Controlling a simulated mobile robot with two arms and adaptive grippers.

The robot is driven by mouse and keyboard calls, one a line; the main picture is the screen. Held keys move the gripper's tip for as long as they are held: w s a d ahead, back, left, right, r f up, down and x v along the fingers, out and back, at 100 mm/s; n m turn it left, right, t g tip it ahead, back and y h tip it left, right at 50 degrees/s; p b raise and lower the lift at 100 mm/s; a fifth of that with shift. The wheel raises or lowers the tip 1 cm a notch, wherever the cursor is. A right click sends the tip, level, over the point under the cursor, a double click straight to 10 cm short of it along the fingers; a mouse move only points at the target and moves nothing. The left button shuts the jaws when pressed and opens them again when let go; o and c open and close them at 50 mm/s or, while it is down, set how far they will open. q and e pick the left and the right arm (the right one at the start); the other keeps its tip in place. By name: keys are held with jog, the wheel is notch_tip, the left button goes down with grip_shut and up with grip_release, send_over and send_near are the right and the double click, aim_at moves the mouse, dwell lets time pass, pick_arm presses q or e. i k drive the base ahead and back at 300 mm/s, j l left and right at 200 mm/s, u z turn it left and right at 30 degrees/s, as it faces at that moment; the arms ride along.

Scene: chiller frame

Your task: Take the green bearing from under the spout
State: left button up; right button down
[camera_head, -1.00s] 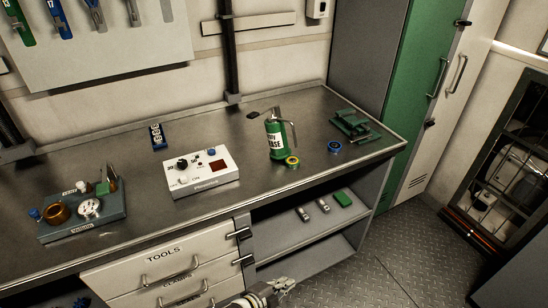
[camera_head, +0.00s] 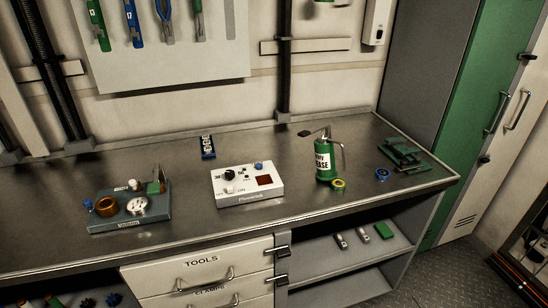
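The green grease can (camera_head: 325,168) stands upright on the metal workbench (camera_head: 300,205), right of centre. Its thin spout curves down on its right side. A small ring-shaped bearing (camera_head: 338,184), yellow and greenish, lies flat at the can's lower right, below the spout's end. Whether it touches the can is hard to tell. A blue ring-shaped bearing (camera_head: 382,174) lies apart from it, farther right. Neither of my grippers is in view.
A white control box (camera_head: 247,187) stands left of the can. Drawers (camera_head: 200,275) and an open shelf (camera_head: 335,262) lie below the bench edge.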

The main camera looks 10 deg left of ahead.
aim_at(337, 184)
jog(key=i+l+u, duration=0.1)
jog(key=u, duration=0.3)
jog(key=i+l+u, duration=0.1)
jog(key=l+u, duration=0.2)
jog(key=u, duration=0.15)
jog(key=l+u, duration=0.25)
jog(key=u, duration=0.15)
jog(key=i+l+u, duration=0.1)
jog(key=l+u, duration=0.15)
jog(key=u, duration=0.15)
jog(key=l+u, duration=0.25)
jog(key=u, duration=0.15)
